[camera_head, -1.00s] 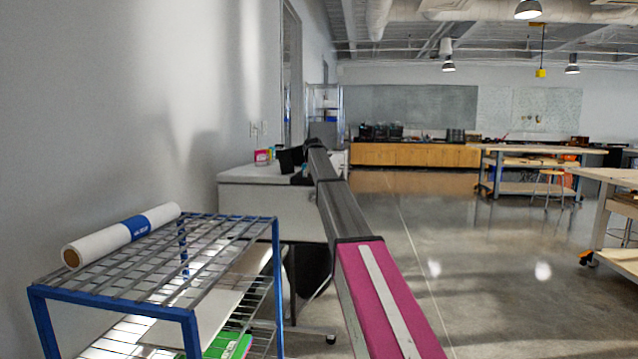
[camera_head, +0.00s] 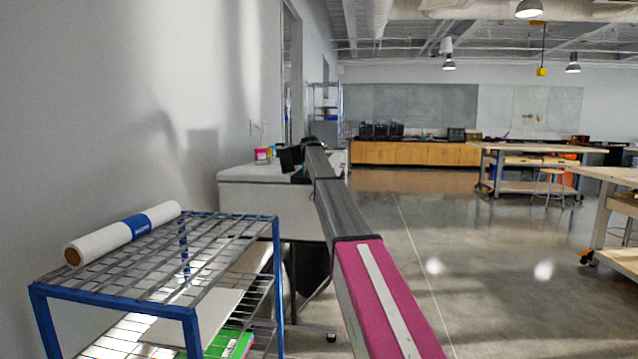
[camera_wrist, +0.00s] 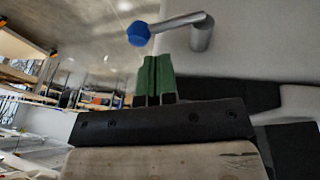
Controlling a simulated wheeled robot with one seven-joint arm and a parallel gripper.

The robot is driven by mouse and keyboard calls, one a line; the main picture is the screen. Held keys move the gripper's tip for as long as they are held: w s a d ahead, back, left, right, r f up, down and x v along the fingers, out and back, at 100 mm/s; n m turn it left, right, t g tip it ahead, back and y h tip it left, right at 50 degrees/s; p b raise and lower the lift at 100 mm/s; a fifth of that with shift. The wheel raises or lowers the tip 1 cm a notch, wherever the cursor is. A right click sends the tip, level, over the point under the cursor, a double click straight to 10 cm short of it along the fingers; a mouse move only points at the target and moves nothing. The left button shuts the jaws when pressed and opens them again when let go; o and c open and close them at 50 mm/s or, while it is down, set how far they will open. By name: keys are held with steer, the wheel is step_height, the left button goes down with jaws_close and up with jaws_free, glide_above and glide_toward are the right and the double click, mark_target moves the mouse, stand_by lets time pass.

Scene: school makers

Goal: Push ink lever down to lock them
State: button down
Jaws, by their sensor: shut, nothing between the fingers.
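In the wrist view, the lever (camera_wrist: 180,23) is a grey metal bar with a blue ball knob (camera_wrist: 138,33) at its left end. Its right end bends into a short post on a pale grey surface. My gripper (camera_wrist: 155,62) has green fingers closed together with nothing between them. The fingertips appear just below the knob and bar in the picture. I cannot tell whether they touch the lever. In the head view, my arm reaches to the white table and hides most of what is there; the lever cannot be made out.
A blue-framed wire rack (camera_head: 190,318) stands at the front left, with a white paper roll (camera_head: 110,238) on top. A pink cup (camera_head: 262,156) stands on the white table (camera_head: 250,173) by the wall. Open floor (camera_head: 480,270) lies to the right, with workbenches (camera_head: 600,172) beyond.

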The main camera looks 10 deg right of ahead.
steer(key=s+r, duration=0.4)
steer(key=r, duration=0.8)
steer(key=shift+s+d+r, duration=0.35)
steer(key=shift+d, duration=0.05)
steer(key=shift+f, duration=0.1)
steer(key=s+a+f+n+y, duration=0.1)
steer(key=s+f, duration=0.6)
steer(key=f, duration=0.6)
steer(key=s+a+f+g, duration=0.1)
steer(key=s+f, duration=0.6)
steer(key=f, duration=0.6)
steer(key=s+f+n+y, duration=0.1)
steer(key=s+f, duration=0.6)
steer(key=f, duration=0.7)
steer(key=s+a+f, duration=0.1)
steer(key=s+f, duration=0.5)
steer(key=s, duration=0.4)
steer(key=s+a+f+g, duration=0.1)
steer(key=s+f, duration=0.6)
steer(key=s, duration=0.3)
steer(key=s+f+n+y, duration=0.1)
steer(key=s+f, duration=0.6)
steer(key=s, duration=0.3)
steer(key=shift+s+a+f+g, duration=0.15)
steer(key=shift+a+f+g, duration=0.1)
steer(key=shift+a+g, duration=0.15)
